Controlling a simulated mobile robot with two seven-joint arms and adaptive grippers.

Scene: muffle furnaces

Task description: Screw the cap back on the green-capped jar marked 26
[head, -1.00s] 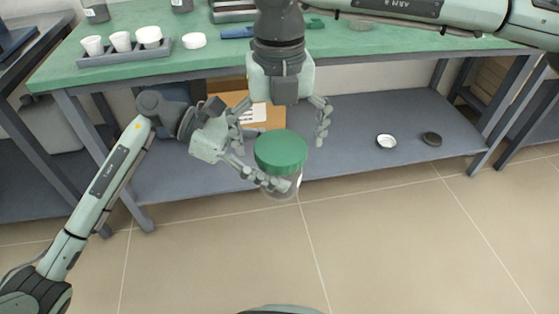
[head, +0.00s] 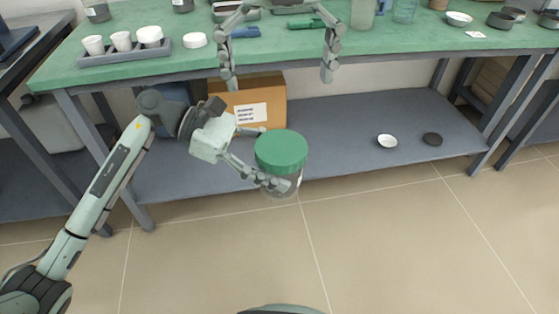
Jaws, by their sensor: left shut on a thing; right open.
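The jar (head: 283,189) is clear, with a wide green cap (head: 281,150) sitting on its mouth. I cannot tell how tightly the cap sits, and no number on the jar is readable. My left gripper (head: 268,165) is shut on the jar's body just below the cap and holds it in the air in front of the table. My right gripper (head: 279,76) is open and empty, its two fingers pointing down, spread wide, above and beyond the jar at the table's front edge.
The green-topped table (head: 420,42) carries white cups on a grey tray (head: 125,57), a white lid (head: 196,40), tools, glassware and dishes. Its lower shelf (head: 340,125) holds a cardboard box (head: 262,97) and two small dishes (head: 387,141). Open floor lies in front.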

